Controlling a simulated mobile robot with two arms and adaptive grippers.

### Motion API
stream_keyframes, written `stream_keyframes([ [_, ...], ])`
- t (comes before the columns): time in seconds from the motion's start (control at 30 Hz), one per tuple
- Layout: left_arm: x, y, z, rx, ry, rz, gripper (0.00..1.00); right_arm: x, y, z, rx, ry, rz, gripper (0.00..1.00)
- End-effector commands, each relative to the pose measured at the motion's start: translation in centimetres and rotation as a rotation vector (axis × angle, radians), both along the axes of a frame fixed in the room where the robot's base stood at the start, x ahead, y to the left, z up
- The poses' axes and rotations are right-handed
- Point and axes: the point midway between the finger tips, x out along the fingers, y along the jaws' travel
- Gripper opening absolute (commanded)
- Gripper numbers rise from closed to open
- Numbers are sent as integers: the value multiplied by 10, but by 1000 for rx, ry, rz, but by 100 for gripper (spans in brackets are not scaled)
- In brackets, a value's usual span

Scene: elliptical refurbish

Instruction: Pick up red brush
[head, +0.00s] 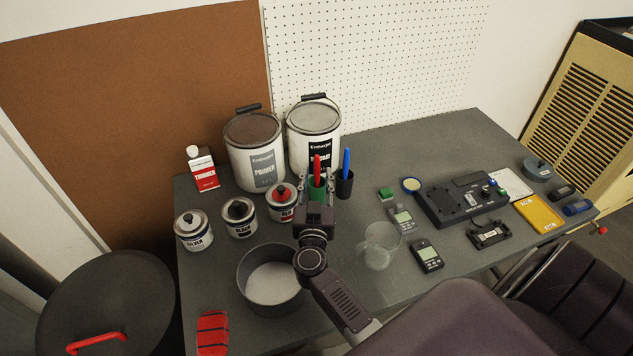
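The red brush (317,166) stands upright with its red handle showing above a green cup (316,183) near the middle of the table. Its lower part is hidden in the cup and behind my gripper. My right gripper (316,182) reaches in from the front, its two fingers apart on either side of the cup and brush in the picture. A gap shows between the fingers and the red handle. Whether the fingers touch the cup cannot be told. My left gripper is not in view.
A dark cup with a blue brush (346,166) stands close on the right. Small paint tins (281,205) and large buckets (253,155) stand left and behind. A grey pot (270,282) and clear jug (379,247) are in front. Devices crowd the right side of the table.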

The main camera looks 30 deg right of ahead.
Motion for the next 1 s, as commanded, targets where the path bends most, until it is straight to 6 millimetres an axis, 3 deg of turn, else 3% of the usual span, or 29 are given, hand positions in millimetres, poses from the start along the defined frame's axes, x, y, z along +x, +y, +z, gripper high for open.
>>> stream_keyframes([
  [0.2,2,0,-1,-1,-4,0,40,25,-18,2,-1,-2,1,33],
  [0.4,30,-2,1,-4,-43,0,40,28,-21,2,0,-1,1,33],
  [0.5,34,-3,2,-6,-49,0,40,28,-21,2,0,-1,1,33],
  [0.8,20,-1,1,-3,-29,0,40,28,-20,2,0,-1,1,0],
  [1.0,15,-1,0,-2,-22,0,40,28,-20,2,0,-1,1,0],
])
